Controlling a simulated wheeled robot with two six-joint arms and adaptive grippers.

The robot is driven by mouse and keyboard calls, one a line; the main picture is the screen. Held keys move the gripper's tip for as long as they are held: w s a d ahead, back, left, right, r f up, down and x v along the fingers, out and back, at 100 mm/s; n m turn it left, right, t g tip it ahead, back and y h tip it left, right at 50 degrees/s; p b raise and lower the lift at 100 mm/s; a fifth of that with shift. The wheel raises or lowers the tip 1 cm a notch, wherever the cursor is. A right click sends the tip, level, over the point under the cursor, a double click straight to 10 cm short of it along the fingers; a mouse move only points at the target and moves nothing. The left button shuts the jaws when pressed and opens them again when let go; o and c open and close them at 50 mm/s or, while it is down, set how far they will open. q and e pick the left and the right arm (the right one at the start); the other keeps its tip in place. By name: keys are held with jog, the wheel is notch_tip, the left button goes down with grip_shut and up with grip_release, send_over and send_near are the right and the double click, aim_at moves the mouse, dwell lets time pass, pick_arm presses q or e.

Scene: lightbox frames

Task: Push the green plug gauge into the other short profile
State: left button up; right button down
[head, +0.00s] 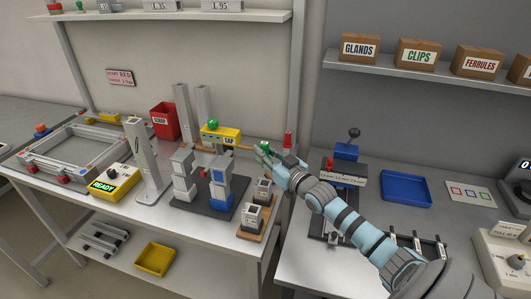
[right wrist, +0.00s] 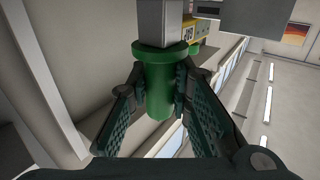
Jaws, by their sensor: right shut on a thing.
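My right gripper (head: 263,154) reaches in from the right above the back of the bench. It is shut on the green plug gauge (right wrist: 160,85), with a finger on each side of its round green handle. The gauge's grey square end (right wrist: 160,22) points to the top of the right wrist view. In the head view only a bit of its green (head: 264,146) shows by the fingers. My left gripper is out of view.
A red gauge (head: 288,140) stands just behind the gripper. A tall profile (head: 146,160) and a READY box (head: 115,182) stand further left.

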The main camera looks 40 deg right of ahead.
jog(key=shift+f+b, duration=2.6)
jog(key=shift+f+b, duration=1.9)
jog(key=shift+f, duration=0.05)
dwell(0.9)
jog(key=c, duration=1.4)
grip_release()
jog(key=shift+o, duration=0.2)
notch_tip(320, 180, up, 10)
jog(key=shift+r, duration=0.1)
